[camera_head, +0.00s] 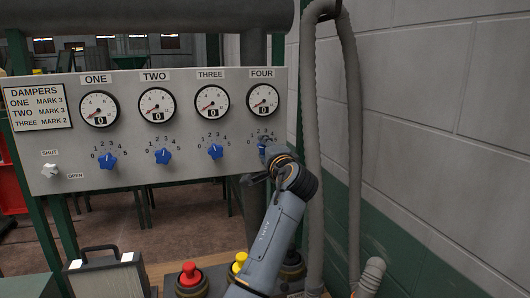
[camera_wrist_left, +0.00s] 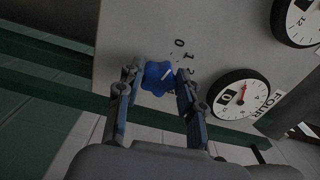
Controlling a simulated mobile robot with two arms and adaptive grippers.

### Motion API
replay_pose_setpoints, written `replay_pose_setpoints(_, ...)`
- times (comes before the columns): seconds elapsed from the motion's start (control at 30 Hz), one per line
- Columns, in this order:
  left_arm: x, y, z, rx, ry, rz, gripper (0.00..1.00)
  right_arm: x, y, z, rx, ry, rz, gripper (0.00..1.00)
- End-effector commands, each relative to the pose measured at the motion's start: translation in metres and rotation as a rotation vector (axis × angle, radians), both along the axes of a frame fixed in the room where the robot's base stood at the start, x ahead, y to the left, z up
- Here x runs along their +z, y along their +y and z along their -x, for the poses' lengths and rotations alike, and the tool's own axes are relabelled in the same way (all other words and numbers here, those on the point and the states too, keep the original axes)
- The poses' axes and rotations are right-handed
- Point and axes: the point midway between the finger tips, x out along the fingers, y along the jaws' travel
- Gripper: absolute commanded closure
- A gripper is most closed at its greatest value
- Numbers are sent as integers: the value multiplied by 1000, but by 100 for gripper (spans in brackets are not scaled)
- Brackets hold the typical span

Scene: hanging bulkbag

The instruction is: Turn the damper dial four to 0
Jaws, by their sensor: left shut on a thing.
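The panel's damper dial four is a blue knob (camera_wrist_left: 157,77) with a white pointer line, below the gauge labelled FOUR (camera_head: 262,99). In the left wrist view the knob sits between the two fingers of my left gripper (camera_wrist_left: 155,82), which is shut on it. The pointer line slants toward the printed numbers, roughly around 1 or 2; I cannot tell the exact mark. In the head view my left gripper (camera_head: 267,155) covers most of the knob. Gauge four's window shows 0; the gauge is also in the left wrist view (camera_wrist_left: 241,94). My right gripper is not in view.
The grey panel (camera_head: 180,180) also carries blue dials one (camera_head: 107,160), two (camera_head: 162,156) and three (camera_head: 215,151). A white shut/open switch (camera_head: 50,170) is at left. A grey hose (camera_head: 310,130) hangs close to the right. Red (camera_head: 190,274) and yellow (camera_head: 239,263) buttons are below.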

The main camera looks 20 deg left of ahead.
Motion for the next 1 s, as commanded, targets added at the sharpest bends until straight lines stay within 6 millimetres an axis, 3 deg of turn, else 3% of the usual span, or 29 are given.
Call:
replay_pose_setpoints(0.4,1,0,0,-1,-6,8,94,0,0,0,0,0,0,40)
replay_pose_setpoints(0.43,1,0,0,-1,-6,7,57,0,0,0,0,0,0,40)
replay_pose_setpoints(0.5,1,0,0,-1,-6,7,42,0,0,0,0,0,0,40)
replay_pose_setpoints(0.53,1,0,0,-1,-6,7,40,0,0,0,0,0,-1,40)
replay_pose_setpoints(0.87,0,-1,2,-1,-4,6,40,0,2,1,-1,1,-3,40)
replay_pose_setpoints(1.0,0,-10,14,-2,-5,5,40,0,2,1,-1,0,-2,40)
